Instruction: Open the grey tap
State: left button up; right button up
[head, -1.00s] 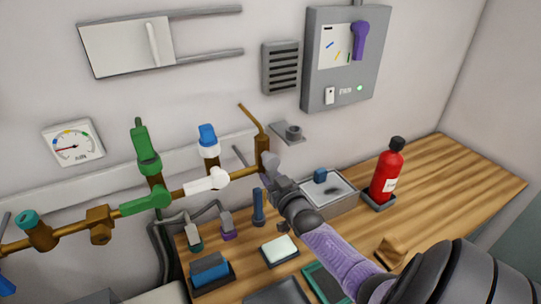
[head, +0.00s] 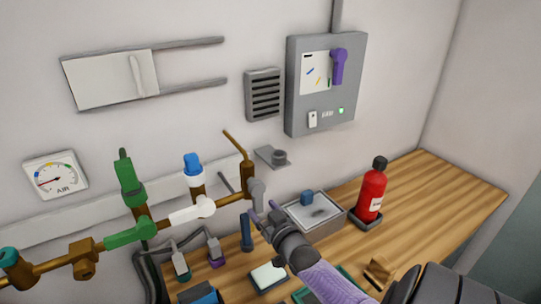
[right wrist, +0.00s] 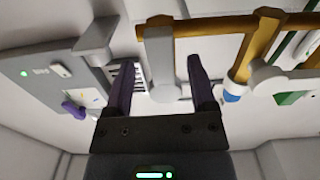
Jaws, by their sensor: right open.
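The grey tap (head: 257,192) is at the right end of the brass pipe, below an upright brass stub. In the right wrist view, which is upside down, the grey tap (right wrist: 160,60) shows between the two open fingers of the right gripper (right wrist: 160,75). I see no contact, but the depth gap is hard to judge. My left gripper is not in view.
A white tap (head: 192,212) and a green tap (head: 130,234) sit left along the same pipe. A grey wall bracket (head: 273,156) is close on the right. Below are a grey basin (head: 325,228) and a red extinguisher (head: 371,193) on the wooden bench (head: 440,200).

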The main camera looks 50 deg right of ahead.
jog(key=p+v, duration=0.1)
jog(key=v, duration=0.6)
jog(key=shift+r, duration=0.1)
dwell(0.5)
